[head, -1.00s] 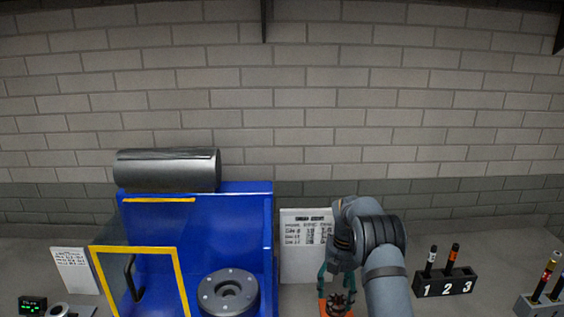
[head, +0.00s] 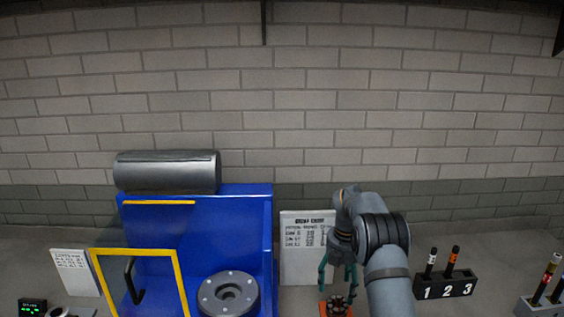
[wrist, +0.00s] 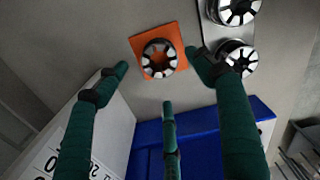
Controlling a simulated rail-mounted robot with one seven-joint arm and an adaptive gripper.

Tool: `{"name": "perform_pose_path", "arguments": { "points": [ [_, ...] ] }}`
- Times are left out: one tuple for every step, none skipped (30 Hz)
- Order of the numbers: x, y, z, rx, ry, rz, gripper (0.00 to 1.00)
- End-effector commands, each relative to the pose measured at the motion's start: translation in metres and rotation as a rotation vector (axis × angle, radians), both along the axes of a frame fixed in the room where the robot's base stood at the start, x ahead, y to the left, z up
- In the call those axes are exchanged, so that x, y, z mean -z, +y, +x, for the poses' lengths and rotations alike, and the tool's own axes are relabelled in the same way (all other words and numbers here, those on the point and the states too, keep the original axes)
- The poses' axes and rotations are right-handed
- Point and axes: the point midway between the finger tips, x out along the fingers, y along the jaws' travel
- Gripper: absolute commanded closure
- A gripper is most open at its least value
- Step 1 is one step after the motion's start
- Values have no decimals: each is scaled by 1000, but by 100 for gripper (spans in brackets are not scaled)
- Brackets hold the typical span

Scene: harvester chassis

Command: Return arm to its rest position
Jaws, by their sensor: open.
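My gripper (head: 338,284) has green fingers and hangs from my grey arm, right of the blue machine. It is open and empty. In the wrist view, its three spread fingers (wrist: 162,78) show with nothing between them. Below it, a dark, ring-shaped toothed part (head: 338,304) sits on an orange square plate (head: 323,309). The part (wrist: 159,58) and the orange plate (wrist: 139,42) lie just beyond the fingertips in the wrist view, apart from them.
The blue machine (head: 255,215) has a metal cylinder (head: 167,171) on top and a yellow-framed door (head: 180,280). A white chart board (head: 300,255) stands behind my gripper. A numbered marker holder (head: 446,287) is at right. Two similar ring parts (wrist: 236,57) sit beside the orange plate.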

Motion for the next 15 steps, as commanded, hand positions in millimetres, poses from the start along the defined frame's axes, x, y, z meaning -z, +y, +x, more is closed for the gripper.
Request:
{"name": "perform_pose_path", "arguments": {
  "points": [
    [-12,0,1,-1,-5,0,32],
    [-19,0,1,0,-5,0,32],
    [-28,0,1,0,-4,0,32],
    [-35,0,1,0,-4,0,32],
    [-41,0,1,0,-4,1,32],
    [-51,0,1,0,-4,0,32],
    [-57,0,1,0,-4,1,32],
    [-64,0,1,0,-5,0,32],
    [-47,0,-2,-1,8,0,32],
    [-39,0,-2,-2,9,0,32],
    [-33,0,-2,-1,8,0,32],
    [-24,0,-2,-1,8,1,32],
    [-18,0,-2,-1,8,0,32],
    [-12,0,-2,-1,8,0,32],
    [-3,0,-2,-1,7,0,32]
  ]
}}
